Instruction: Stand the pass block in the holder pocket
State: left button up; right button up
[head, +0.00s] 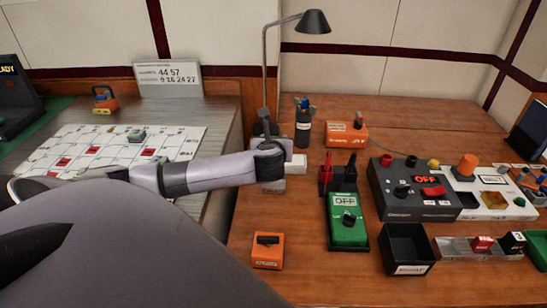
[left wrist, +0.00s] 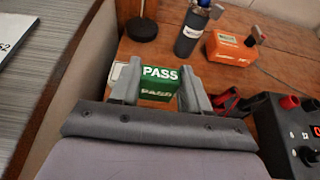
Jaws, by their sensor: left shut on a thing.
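The green pass block (left wrist: 160,77), with white PASS lettering, is between the two fingers of my left gripper (left wrist: 159,92) in the left wrist view. The gripper is shut on it. A pale piece (left wrist: 117,72) shows just left of the block, partly behind the left finger. In the head view my left wrist reaches over the wooden desk near the lamp base, and the block is hidden there. A pale boxy piece (head: 297,164) shows beside the wrist; I cannot tell whether it is the holder. No pocket opening is clearly visible. My right gripper is out of view.
A dark bottle (head: 303,124) and an orange device (head: 347,133) stand behind the wrist. To the right are a green OFF device (head: 347,220), a dark breaker panel (head: 412,205) and an open black box (head: 406,249). A small orange box (head: 267,250) sits in front.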

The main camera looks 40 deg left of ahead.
pick_arm(q)
notch_tip(320, 180, down, 9)
jog(key=shift+r+b, duration=0.15)
jog(key=shift+b, duration=0.35)
jog(key=shift+f+b, duration=0.4)
jog(key=shift+f, duration=1.8)
jog(key=shift+f, duration=0.15)
jog(key=o, duration=1.1)
jog(key=shift+c, duration=0.2)
